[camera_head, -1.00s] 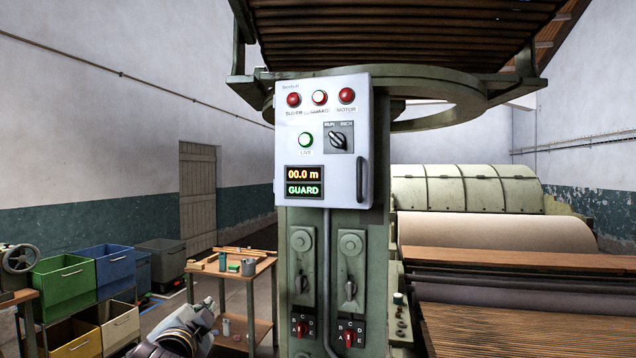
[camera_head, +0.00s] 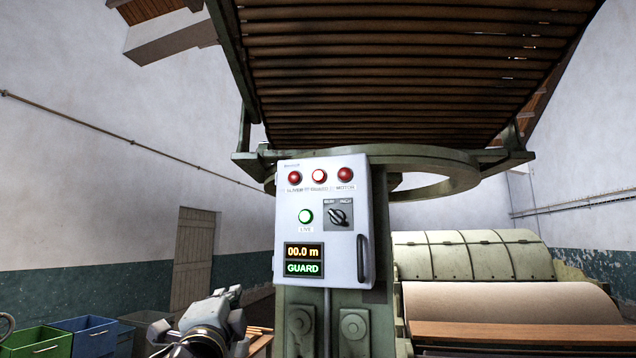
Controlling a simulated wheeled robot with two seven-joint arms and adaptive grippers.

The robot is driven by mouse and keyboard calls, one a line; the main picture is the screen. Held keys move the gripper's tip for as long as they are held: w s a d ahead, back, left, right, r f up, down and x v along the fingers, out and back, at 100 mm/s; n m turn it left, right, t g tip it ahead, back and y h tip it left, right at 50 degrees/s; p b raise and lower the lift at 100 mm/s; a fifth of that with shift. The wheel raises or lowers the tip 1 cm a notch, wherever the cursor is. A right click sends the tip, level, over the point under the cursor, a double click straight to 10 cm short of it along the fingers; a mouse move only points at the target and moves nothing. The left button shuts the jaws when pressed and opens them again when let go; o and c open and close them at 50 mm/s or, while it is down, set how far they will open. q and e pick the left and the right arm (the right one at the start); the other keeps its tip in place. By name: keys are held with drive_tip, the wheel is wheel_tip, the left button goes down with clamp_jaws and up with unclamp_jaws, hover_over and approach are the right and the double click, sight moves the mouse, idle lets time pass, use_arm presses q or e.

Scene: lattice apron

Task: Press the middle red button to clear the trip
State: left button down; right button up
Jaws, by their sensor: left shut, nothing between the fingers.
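The middle red button (camera_head: 319,176) sits in a row of three on a pale control box (camera_head: 348,255), labelled GUARD. Its centre looks brighter than the red buttons at left (camera_head: 295,177) and right (camera_head: 345,174). The display (camera_head: 304,260) reads 00.0 m and GUARD. A green LIVE lamp (camera_head: 305,216) and a black selector knob (camera_head: 338,216) are below the buttons. My left gripper (camera_head: 234,293) is shut and empty, to the lower left of the box and apart from it. My right gripper is out of view.
A green machine post (camera_head: 379,230) carries the box, with a slatted wooden apron (camera_head: 390,80) overhead. A black handle (camera_head: 361,258) runs down the box's right side. Green and blue bins (camera_head: 85,334) stand at lower left. A pale roller (camera_head: 510,303) lies at right.

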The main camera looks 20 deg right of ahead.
sight(319, 176)
use_arm(q)
drive_tip(key=s+d+r+m+t+h, duration=0.1)
drive_tip(key=s+d+r+m+h, duration=0.1)
drive_tip(key=r, duration=0.6)
drive_tip(key=s+d+r+m+t+h, duration=0.2)
drive_tip(key=s+d+r+m, duration=0.2)
drive_tip(key=r, duration=0.4)
drive_tip(key=s+d+r+m+t+h, duration=0.1)
drive_tip(key=s+d+r+m+h, duration=0.1)
drive_tip(key=s+r, duration=0.5)
drive_tip(key=d+r+m, duration=0.1)
drive_tip(key=m, duration=0.1)
drive_tip(key=shift+r+m+t, duration=0.15)
drive_tip(key=shift+m+t, duration=0.15)
drive_tip(key=shift+t, duration=0.1)
drive_tip(key=w+d+p, duration=0.1)
drive_tip(key=w, duration=0.1)
drive_tip(key=w+d+p, duration=0.1)
drive_tip(key=w+d, duration=0.1)
drive_tip(key=w+d+p, duration=0.1)
drive_tip(key=w, duration=0.2)
drive_tip(key=shift+w+d, duration=0.1)
drive_tip(key=shift+d, duration=0.3)
idle(0.3)
drive_tip(key=shift+w+d, duration=0.25)
drive_tip(key=shift+w, duration=0.15)
idle(1.1)
